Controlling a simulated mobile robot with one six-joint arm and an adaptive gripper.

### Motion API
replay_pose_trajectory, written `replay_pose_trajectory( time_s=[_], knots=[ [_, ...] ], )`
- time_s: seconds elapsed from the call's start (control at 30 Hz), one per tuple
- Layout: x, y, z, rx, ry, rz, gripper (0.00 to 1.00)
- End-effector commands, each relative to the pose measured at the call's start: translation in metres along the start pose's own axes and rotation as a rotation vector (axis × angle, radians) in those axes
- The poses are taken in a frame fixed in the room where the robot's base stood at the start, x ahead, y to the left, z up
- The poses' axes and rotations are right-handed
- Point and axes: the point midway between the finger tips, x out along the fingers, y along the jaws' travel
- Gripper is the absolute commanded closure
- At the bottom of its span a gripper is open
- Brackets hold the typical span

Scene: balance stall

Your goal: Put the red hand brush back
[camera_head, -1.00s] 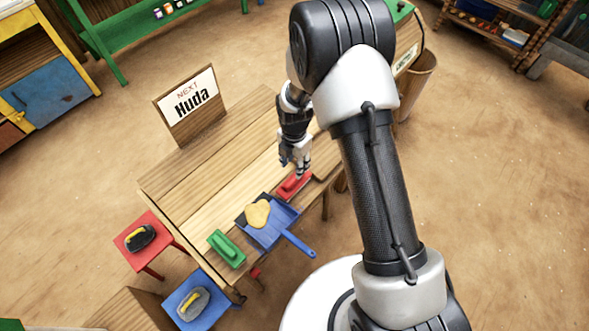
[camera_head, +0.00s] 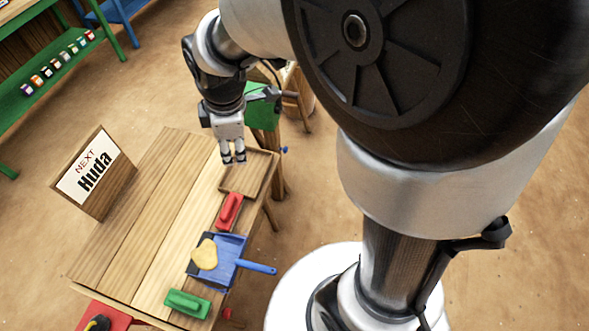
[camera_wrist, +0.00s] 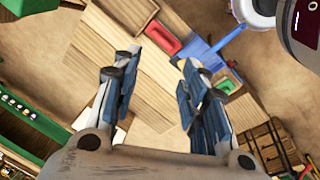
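The red hand brush (camera_head: 230,210) lies on the wooden table (camera_head: 150,215), between the blue dustpan (camera_head: 232,247) and a shallow wooden tray (camera_head: 262,163). It also shows in the wrist view (camera_wrist: 162,38). My gripper (camera_head: 234,157) points down over the tray's end of the table, beyond the brush and apart from it. In the wrist view my gripper (camera_wrist: 159,60) has its fingers wide apart with nothing between them. The tray looks empty in both views.
A yellow lump (camera_head: 205,254) lies on the dustpan. A green hand brush (camera_head: 188,303) lies near the table's front end. A sign reading "NEXT Huda" (camera_head: 88,172) stands at the left edge. The table's left half is clear.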

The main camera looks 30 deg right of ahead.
Motion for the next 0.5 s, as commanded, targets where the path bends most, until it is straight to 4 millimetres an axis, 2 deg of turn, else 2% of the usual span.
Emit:
replay_pose_trajectory(
  time_s=[0.03, 0.2, 0.3, 0.5],
  knots=[
    [-0.025, -0.009, 0.011, 0.117, 0.011, 0.029, 0.60],
    [-0.084, -0.052, 0.045, 0.545, 0.054, 0.093, 0.60],
    [-0.106, -0.081, 0.063, 0.786, 0.088, 0.124, 0.60],
    [-0.125, -0.125, 0.087, 1.140, 0.151, 0.157, 0.60]
  ],
)
